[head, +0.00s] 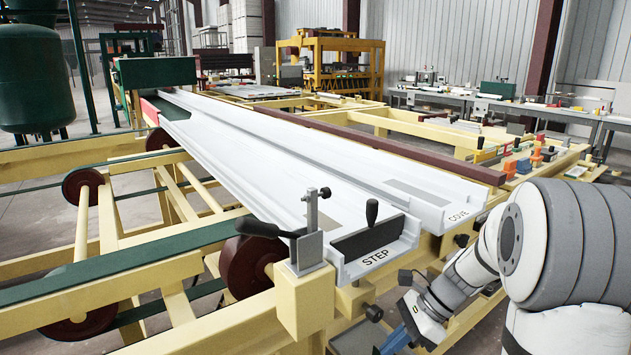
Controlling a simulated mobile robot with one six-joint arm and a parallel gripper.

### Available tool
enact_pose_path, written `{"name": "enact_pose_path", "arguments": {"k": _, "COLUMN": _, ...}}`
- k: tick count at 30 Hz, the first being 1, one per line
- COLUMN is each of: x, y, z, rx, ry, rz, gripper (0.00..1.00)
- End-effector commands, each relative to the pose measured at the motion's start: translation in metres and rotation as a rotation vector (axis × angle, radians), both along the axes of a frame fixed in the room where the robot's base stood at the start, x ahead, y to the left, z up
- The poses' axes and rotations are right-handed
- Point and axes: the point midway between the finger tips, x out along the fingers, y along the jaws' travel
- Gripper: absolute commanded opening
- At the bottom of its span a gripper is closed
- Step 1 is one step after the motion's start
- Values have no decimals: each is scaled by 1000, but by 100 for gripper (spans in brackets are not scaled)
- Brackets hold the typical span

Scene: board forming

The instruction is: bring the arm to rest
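My arm (540,240) comes in from the right edge in white and grey links. It bends down and to the left, toward the lower middle of the picture. Its end, with my gripper (400,340), is low in front of the yellow frame, near the bottom edge. A blue part shows there, but the fingertips are cut off or too small to make out. I cannot tell whether the gripper is open or shut, or whether it holds anything.
A long white mould marked STEP (230,150) and another marked COVE (410,185) lie on a yellow frame (300,305). A clamp with a black handle (307,240) stands at the near end. Small coloured blocks (524,165) sit on the right side. A bench (560,112) stands behind.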

Motion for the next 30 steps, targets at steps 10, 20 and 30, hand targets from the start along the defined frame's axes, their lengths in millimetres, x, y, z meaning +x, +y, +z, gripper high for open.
{"name": "enact_pose_path", "arguments": {"k": 10, "x": -88, "y": 11, "z": 109, "rx": -336, "ry": -482, "rz": 754, "gripper": 0}}
{"name": "enact_pose_path", "arguments": {"k": 20, "x": -137, "y": 1, "z": 162, "rx": -575, "ry": -760, "rz": 1353, "gripper": 0}}
{"name": "enact_pose_path", "arguments": {"k": 30, "x": -143, "y": 1, "z": 166, "rx": -615, "ry": -798, "rz": 1460, "gripper": 0}}
